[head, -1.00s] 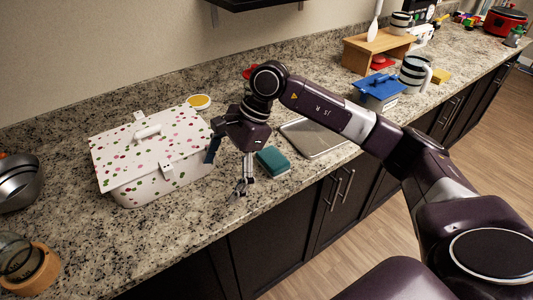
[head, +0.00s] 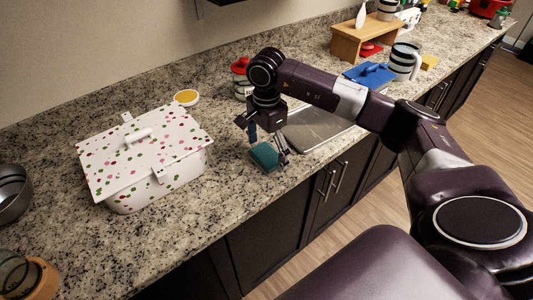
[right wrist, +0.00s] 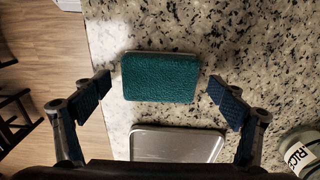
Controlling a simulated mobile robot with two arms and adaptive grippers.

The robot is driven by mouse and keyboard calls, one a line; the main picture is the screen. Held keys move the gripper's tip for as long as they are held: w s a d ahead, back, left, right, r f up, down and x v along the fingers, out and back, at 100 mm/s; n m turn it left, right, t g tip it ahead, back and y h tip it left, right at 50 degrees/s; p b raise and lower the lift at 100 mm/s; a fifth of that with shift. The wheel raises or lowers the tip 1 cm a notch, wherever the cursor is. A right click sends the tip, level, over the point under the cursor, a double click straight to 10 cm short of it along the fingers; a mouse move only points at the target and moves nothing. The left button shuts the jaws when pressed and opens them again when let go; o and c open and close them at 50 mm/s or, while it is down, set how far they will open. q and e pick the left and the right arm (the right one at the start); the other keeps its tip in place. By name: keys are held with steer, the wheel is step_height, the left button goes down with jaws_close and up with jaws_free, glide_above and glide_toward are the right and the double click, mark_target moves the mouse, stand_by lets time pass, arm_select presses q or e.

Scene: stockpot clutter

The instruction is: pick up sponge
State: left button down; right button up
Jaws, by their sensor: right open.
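The sponge (head: 264,156) is teal green with a paler underside and lies flat on the granite counter near its front edge. In the right wrist view the sponge (right wrist: 160,78) lies centred ahead of the fingers. My right gripper (head: 268,147) is open, with one finger on each side of the sponge in the head view. In the right wrist view my right gripper (right wrist: 160,95) shows its two fingers spread wider than the sponge, with gaps on both sides. Whether the fingertips are down at counter level is unclear. My left gripper is not in view.
A grey metal tray (head: 318,128) lies just right of the sponge. A rice jar (right wrist: 300,150) stands near it. A white spotted box (head: 145,160) stands to the left. The counter in front of the box is bare.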

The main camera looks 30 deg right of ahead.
steer(key=shift+f, duration=0.5)
steer(key=c, duration=1)
steer(key=shift+r, duration=0.15)
steer(key=shift+r, duration=0.6)
step_height(320, 180, up, 8)
steer(key=shift+w+r+b, duration=0.1)
steer(key=shift+r+b, duration=0.15)
steer(key=shift+b, duration=1)
step_height(320, 180, up, 10)
steer(key=p, duration=0.1)
glide_above(266, 153)
